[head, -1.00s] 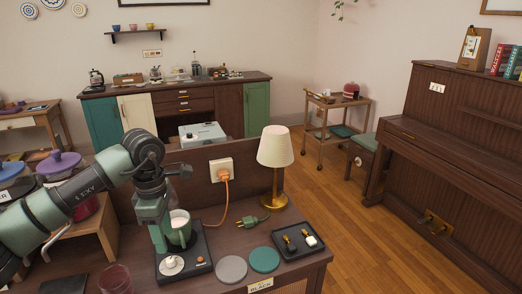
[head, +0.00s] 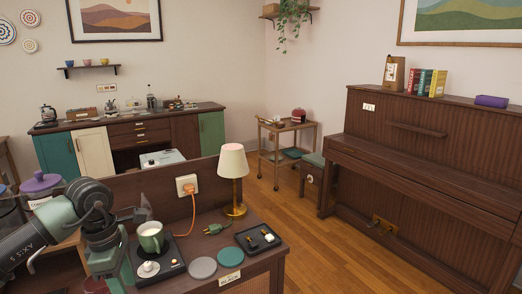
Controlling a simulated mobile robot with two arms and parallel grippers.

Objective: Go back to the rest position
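My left arm comes in from the left, and its green gripper (head: 110,268) points down at the left edge of the near counter. Its fingertips are not clearly visible, so I cannot tell whether it is open or shut. A green mug (head: 150,240) with pale contents stands upright on a black warmer (head: 172,267) with a white knob, just right of the gripper. The mug appears apart from the gripper. My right gripper is not in view.
A purple-lidded pot (head: 40,184) is at left. A piano (head: 430,185) stands right; open floor (head: 310,255) lies between.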

